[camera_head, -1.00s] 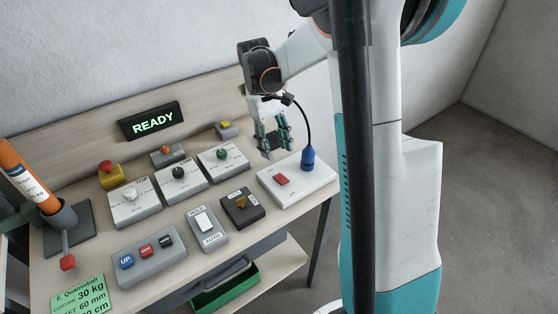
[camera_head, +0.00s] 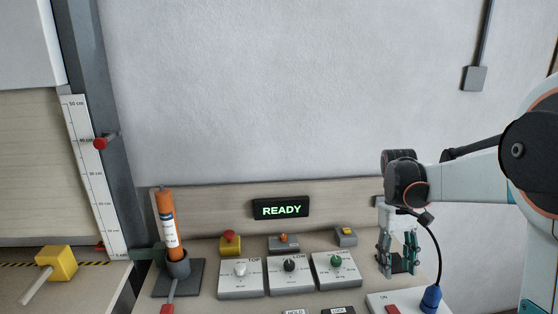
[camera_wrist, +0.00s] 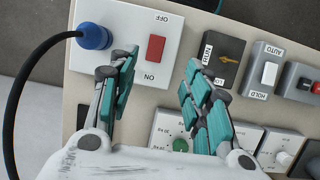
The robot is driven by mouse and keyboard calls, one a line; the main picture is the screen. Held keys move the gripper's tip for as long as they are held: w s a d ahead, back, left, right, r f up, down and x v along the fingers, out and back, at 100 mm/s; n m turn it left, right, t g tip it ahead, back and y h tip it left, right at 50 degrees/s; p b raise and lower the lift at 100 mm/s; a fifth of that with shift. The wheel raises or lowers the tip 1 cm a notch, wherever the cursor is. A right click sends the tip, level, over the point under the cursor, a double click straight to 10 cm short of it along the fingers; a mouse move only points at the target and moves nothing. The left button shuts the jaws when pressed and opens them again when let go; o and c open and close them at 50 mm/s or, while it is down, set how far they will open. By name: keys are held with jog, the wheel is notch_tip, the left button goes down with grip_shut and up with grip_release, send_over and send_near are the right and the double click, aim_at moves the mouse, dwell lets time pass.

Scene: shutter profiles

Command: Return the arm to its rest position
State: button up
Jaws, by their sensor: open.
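My gripper (camera_head: 398,256) hangs downward at the right end of the control bench (camera_head: 212,246) in the head view. Its teal-padded fingers are apart and empty. In the wrist view, my gripper (camera_wrist: 158,90) is above the bench. The white ON/OFF switch box (camera_wrist: 125,45) with its red rocker (camera_wrist: 155,48) lies beyond the left finger. A blue plug (camera_wrist: 93,36) with a black cable sits on that box. My arm (camera_head: 465,185) reaches in from the right in the head view.
A lit READY sign (camera_head: 281,209) stands at the bench back. Dial boxes, including the green-knobbed one (camera_head: 336,262), fill the bench middle. An orange cartridge (camera_head: 167,222) stands in a holder at left. A shutter panel (camera_head: 28,165) with a ruler (camera_head: 96,175) is further left.

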jog(key=s+a+r+t, duration=0.2)
jog(key=s+a+t, duration=0.3)
jog(key=s, duration=0.3)
jog(key=s+a+r+t, duration=0.3)
jog(key=s+a+t, duration=0.2)
jog(key=s+a, duration=0.3)
jog(key=shift+s+a+t, duration=0.15)
jog(key=shift+a+t, duration=0.05)
jog(key=shift+t, duration=0.2)
